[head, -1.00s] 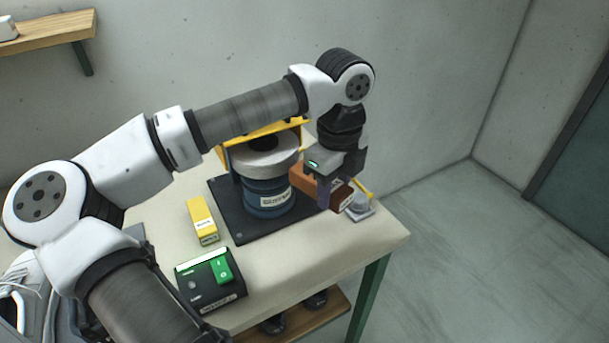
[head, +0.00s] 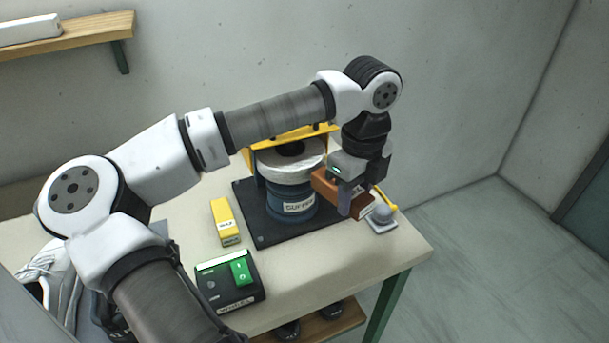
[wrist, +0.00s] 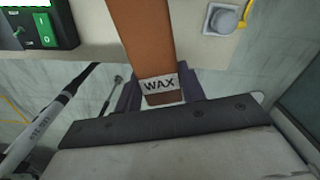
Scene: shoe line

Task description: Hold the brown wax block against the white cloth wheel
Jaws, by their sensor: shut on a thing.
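The white cloth wheel (head: 275,172) lies flat on top of a blue drum-shaped machine (head: 290,209), partly under a yellow guard. My gripper (head: 352,206) is shut on the brown wax block (head: 325,187) at the wheel's right side. The block's left end is close to the wheel's rim in the head view; I cannot tell whether they touch. In the wrist view the wax block (wrist: 142,40) runs up from between the fingers, its WAX label near my gripper (wrist: 158,95). The wheel is not visible there.
A yellow box (head: 225,222) and a black switch box (head: 230,285) with a green switch stand left of the black base plate (head: 262,234). A grey round knob (head: 382,217) sits near the right table edge.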

